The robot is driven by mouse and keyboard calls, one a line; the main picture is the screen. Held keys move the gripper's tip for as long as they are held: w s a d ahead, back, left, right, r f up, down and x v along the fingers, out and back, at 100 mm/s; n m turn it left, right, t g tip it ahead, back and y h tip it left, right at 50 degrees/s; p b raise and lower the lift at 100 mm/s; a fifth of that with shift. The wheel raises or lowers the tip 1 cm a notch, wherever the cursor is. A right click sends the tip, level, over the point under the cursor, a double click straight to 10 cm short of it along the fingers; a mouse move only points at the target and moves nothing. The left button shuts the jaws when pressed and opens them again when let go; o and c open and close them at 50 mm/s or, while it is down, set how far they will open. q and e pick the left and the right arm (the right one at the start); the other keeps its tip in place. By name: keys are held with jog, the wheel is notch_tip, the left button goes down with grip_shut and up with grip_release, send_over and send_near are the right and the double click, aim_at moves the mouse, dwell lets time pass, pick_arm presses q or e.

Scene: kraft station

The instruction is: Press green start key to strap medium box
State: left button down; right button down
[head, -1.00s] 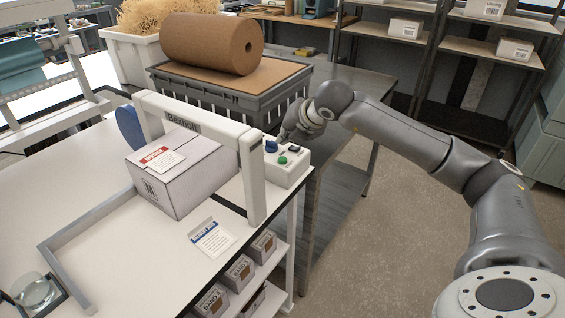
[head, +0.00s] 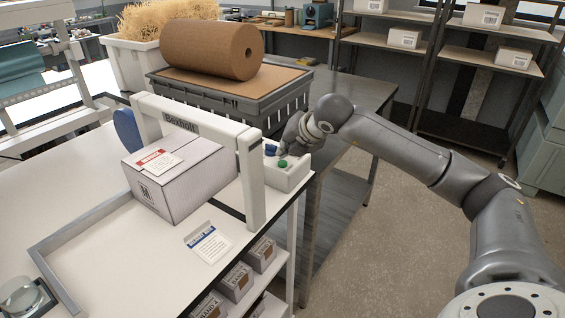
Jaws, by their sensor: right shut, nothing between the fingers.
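The medium box (head: 177,182), pale with an M mark and a red-and-white label on top, sits on the white table under the arch of the strapping machine (head: 254,182). The green start key (head: 283,163) is on top of the white control panel (head: 289,176) at the arch's right side, with a blue part beside it. My right gripper (head: 287,148) is shut and empty, just above and behind the panel, close to the green key. Whether its fingertips touch the panel cannot be told. My left gripper is not in view.
A grey crate (head: 240,104) with a brown paper roll (head: 212,46) stands behind the machine. A blue-and-white card (head: 208,243) and a metal corner rail (head: 52,262) lie on the table. Small boxes (head: 236,281) fill the shelf below. Floor at the right is clear.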

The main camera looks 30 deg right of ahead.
aim_at(286, 161)
dwell(0.8)
jog(key=shift+f+b, duration=0.4)
jog(key=shift+b, duration=0.35)
jog(key=shift+f+b, duration=0.5)
jog(key=shift+b, duration=0.15)
dwell(0.4)
dwell(0.3)
jog(key=shift+r+p, duration=0.35)
jog(key=shift+r, duration=0.55)
jog(key=shift+r+p, duration=1.4)
jog(key=shift+r, duration=1.15)
jog(key=shift+f, duration=0.15)
